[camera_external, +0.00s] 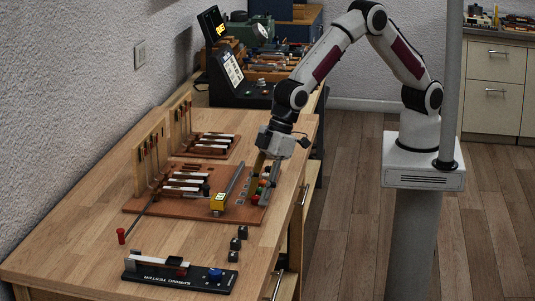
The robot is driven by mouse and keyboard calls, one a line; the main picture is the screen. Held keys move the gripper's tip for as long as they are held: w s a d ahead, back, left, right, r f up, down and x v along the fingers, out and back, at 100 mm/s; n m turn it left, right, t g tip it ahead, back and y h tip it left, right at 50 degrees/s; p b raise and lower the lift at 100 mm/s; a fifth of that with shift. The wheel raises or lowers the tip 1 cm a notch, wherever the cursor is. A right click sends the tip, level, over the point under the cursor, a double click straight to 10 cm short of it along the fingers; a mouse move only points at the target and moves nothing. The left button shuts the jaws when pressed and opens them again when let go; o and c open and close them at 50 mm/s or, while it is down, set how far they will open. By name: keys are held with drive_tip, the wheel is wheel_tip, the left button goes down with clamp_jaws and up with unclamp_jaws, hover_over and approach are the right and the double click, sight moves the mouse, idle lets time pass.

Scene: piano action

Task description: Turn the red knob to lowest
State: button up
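A row of small coloured knobs stands along the right side of the brown piano-action board (140,204). A red knob (255,199) seems to be at the near end of this row, with green and orange ones behind it. My gripper (266,174) points down over the far part of the row, close to the knobs. Its fingers are small and dark here, and I cannot tell whether they are open or touch a knob. They partly hide the far knobs.
A yellow block (217,203) with a grey bar stands left of the knobs. Bare wood (75,250) is at the left.

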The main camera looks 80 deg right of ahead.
clamp_jaws()
drive_tip(key=shift+d+n+y, duration=0.1)
drive_tip(key=shift+n+y, duration=0.2)
drive_tip(key=shift+n, duration=0.6)
drive_tip(key=shift+w+n+g, duration=0.2)
drive_tip(key=shift+n+g, duration=0.8)
drive_tip(key=shift+n, duration=1.1)
drive_tip(key=shift+w+n+g+y, duration=0.15)
drive_tip(key=shift+n+g, duration=0.4)
drive_tip(key=shift+n, duration=0.8)
drive_tip(key=shift+w+n+g+y, duration=0.15)
drive_tip(key=shift+n+g, duration=0.4)
drive_tip(key=shift+n, duration=1.1)
unclamp_jaws()
